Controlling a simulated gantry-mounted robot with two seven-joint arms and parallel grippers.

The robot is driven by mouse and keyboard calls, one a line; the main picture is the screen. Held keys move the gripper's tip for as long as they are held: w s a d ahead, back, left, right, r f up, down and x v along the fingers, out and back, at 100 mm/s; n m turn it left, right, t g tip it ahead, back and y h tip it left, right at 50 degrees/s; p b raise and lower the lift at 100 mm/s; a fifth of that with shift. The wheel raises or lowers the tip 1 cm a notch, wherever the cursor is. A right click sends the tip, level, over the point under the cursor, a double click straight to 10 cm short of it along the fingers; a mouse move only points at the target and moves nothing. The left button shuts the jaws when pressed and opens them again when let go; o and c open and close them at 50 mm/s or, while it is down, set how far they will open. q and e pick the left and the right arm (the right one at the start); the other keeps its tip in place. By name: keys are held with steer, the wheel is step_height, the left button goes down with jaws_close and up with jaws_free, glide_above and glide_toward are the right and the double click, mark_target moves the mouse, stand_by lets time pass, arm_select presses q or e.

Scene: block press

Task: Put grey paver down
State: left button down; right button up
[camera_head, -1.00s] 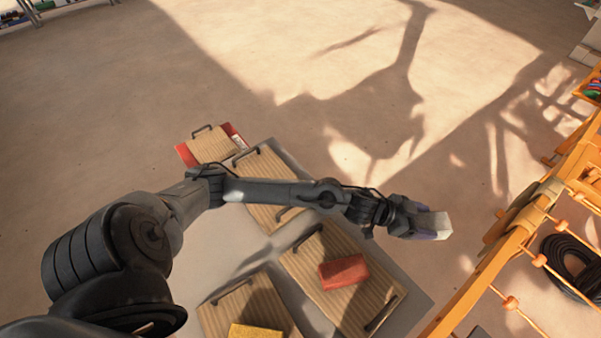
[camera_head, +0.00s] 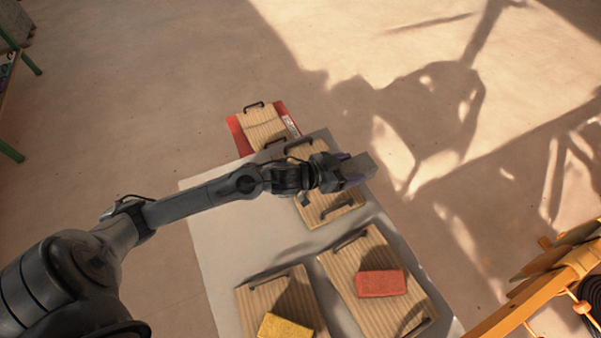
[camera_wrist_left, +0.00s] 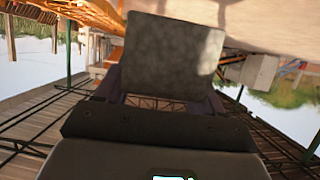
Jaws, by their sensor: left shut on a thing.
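My left gripper (camera_head: 346,170) is shut on the grey paver (camera_head: 362,168) and holds it out at the end of the arm, over the far wooden board (camera_head: 330,207) in the head view. The paver (camera_wrist_left: 174,50) fills the upper middle of the left wrist view, held between the fingers. A red paver (camera_head: 381,283) lies on the right wooden board (camera_head: 361,251). A yellow paver (camera_head: 285,328) lies on the left wooden board (camera_head: 258,295). The far board is partly hidden by my gripper; its visible part is bare. My right gripper is not in view.
The boards have dark handles and lie on a pale grey sheet (camera_head: 215,229). Another board (camera_head: 261,126) lies on a red base (camera_head: 238,136) at the back. An orange frame (camera_head: 556,278) stands at the lower right. Open floor lies beyond.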

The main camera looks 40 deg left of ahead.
arm_select(q)
steer(key=shift+s+d+f, duration=0.1)
steer(key=shift+s+f, duration=0.15)
steer(key=shift+f, duration=0.15)
steer(key=a+f, duration=0.2)
steer(key=a, duration=0.1)
steer(key=a+f+b, duration=0.1)
steer(key=a+f, duration=0.1)
steer(key=a, duration=0.2)
steer(key=a+f, duration=0.3)
steer(key=a, duration=0.1)
steer(key=shift+s+a, duration=0.1)
steer(key=shift+a, duration=0.15)
steer(key=shift+f+b, duration=0.65)
steer(key=shift+f, duration=1.45)
steer(key=shift+f, duration=0.15)
steer(key=shift+c, duration=0.6)
jaws_free()
steer(key=shift+f, duration=0.1)
steer(key=shift+s, duration=0.15)
